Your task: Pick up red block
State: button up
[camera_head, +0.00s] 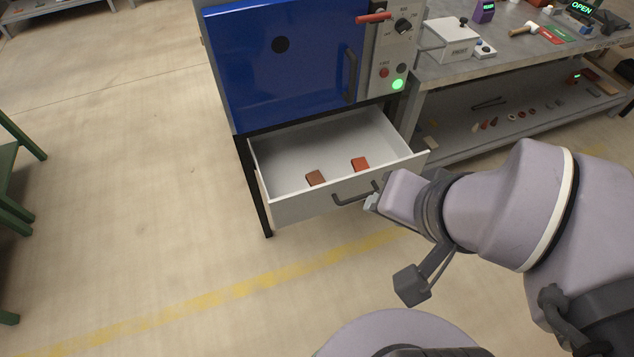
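A bright red block (360,164) lies inside an open white drawer (290,208), towards its front right. A duller brownish-red block (316,178) lies to its left in the same drawer. My gripper (371,202) is at the drawer's front, beside the dark handle (352,198) at its right end. I cannot tell whether it touches the handle. Its fingers are small and partly hidden, so their opening does not show. Both blocks are apart from my gripper.
A blue-doored cabinet (290,70) with a control panel stands above the drawer. A grey workbench (500,50) with tools and a lower shelf of small items stands to the right. Green furniture (12,185) is at the left edge. The floor in front of the drawer is clear.

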aim_at(359, 164)
jog(key=i+j+z, duration=0.15)
jog(key=j+z, duration=0.35)
jog(key=i+j+z, duration=0.1)
jog(key=j+z, duration=0.85)
jog(key=k+j+z, duration=0.1)
jog(key=j+z, duration=0.4)
jog(key=i+j+z, duration=0.2)
jog(key=i, duration=0.1)
